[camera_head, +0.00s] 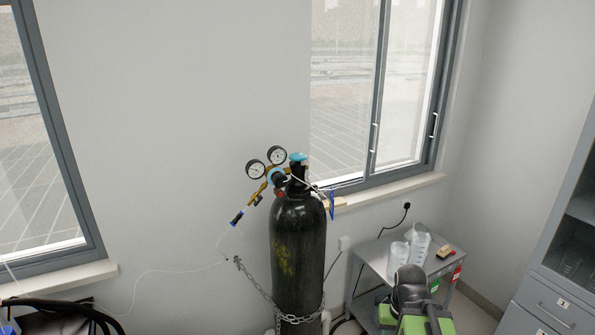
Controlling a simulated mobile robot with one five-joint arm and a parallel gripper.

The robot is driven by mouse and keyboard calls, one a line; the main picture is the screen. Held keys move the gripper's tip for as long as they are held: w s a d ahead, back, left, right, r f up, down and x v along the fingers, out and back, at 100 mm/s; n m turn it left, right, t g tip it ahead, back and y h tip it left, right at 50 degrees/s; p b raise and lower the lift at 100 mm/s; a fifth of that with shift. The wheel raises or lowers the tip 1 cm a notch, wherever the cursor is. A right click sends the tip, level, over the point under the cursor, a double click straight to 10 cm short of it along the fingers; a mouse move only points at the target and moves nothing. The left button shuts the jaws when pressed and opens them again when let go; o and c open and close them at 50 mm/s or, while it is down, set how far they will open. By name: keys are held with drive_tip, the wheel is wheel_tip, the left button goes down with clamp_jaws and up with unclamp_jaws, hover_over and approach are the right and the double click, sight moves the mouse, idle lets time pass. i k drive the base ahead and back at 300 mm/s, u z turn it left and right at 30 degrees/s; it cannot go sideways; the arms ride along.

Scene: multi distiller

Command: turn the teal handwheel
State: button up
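The teal handwheel (298,157) sits on top of the valve of a tall black gas cylinder (297,235), near the middle of the view. It is small here, and its turned position cannot be made out. A brass regulator (267,182) with two round gauges (266,162) joins the valve on the left. I cannot make out my gripper's fingers in this view.
A chain (262,288) wraps the cylinder's lower part. A thin hose runs left from the regulator. A grey cart (374,263) with plastic bottles (410,243) stands at right. A windowsill (390,190) lies behind. A grey cabinet (545,300) stands far right.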

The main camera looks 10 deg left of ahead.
sight(294, 156)
drive_tip(key=u, duration=5.6)
drive_tip(key=i, duration=0.15)
drive_tip(key=z, duration=1.8)
drive_tip(key=k, duration=1.8)
drive_tip(key=z, duration=1.3)
drive_tip(key=i, duration=1.05)
drive_tip(key=u, duration=0.05)
